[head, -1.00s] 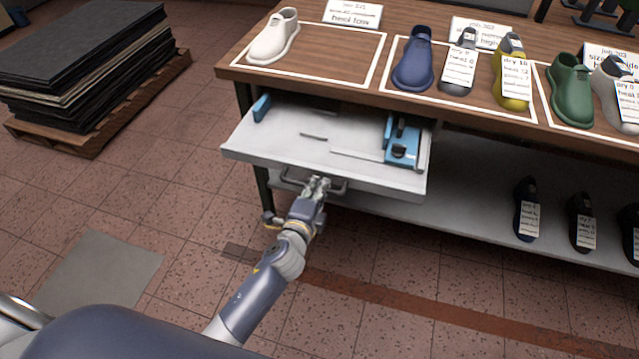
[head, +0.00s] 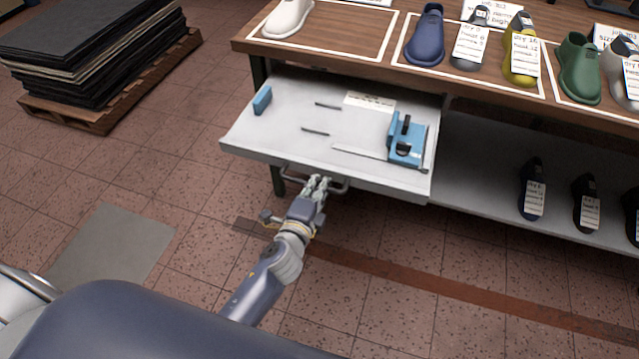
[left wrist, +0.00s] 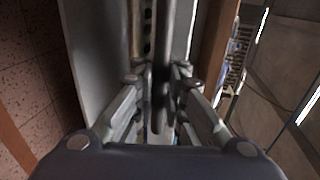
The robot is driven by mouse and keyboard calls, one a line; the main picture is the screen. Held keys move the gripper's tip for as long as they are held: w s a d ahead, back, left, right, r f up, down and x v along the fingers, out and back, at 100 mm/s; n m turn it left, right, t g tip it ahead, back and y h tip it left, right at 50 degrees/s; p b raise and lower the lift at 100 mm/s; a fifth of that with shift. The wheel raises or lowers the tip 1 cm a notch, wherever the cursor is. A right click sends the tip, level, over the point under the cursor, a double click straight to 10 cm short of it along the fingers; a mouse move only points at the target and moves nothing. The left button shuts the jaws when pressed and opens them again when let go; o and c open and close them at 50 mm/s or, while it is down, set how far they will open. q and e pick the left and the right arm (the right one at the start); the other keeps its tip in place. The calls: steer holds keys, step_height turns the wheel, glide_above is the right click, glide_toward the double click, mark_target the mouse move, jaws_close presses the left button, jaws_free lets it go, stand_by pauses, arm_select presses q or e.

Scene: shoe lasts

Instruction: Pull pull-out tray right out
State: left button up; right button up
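The pull-out tray (head: 290,140) is a pale grey drawer under the wooden bench top, standing well out from it. It carries a blue fixture (head: 407,142), a small blue block (head: 262,100), a white label and thin dark slots. A grey bar handle (head: 338,187) runs along its front. My left gripper (head: 318,183) is at the handle. In the left wrist view its fingers (left wrist: 160,90) stand on either side of the dark handle bar (left wrist: 162,60) and appear closed on it. My right gripper shows in neither view.
Shoe lasts stand on the bench top (head: 335,42), among them a white one (head: 288,18), a blue one (head: 426,36) and a green one (head: 578,68). Dark lasts stand on the lower shelf (head: 480,190). A pallet with dark sheets (head: 95,60) is at left. The floor before the tray is free.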

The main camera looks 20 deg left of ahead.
arm_select(q)
steer(key=o, duration=0.4)
steer(key=v, duration=1.2)
stand_by(0.3)
steer(key=s+f+n+g+p, duration=0.1)
steer(key=s+f+n+g, duration=0.25)
steer(key=f, duration=0.65)
steer(key=s+f+n+g, duration=0.2)
steer(key=s+f, duration=0.2)
steer(key=f, duration=0.6)
steer(key=s+f+n+g+p, duration=0.15)
steer(key=s+f, duration=0.25)
steer(key=f, duration=0.6)
steer(key=s+a+f+n+g, duration=0.2)
steer(key=s+f+n, duration=0.1)
steer(key=s, duration=0.4)
steer(key=s+a+f+n+g, duration=0.3)
steer(key=s+f, duration=0.3)
steer(key=s, duration=0.2)
steer(key=s+a+f+n+g, duration=0.2)
steer(key=s+f, duration=0.3)
steer(key=s, duration=0.3)
steer(key=shift+a+f+n+g+y, duration=0.2)
steer(key=shift+a+n+g+y, duration=0.1)
steer(key=shift+a+n, duration=0.25)
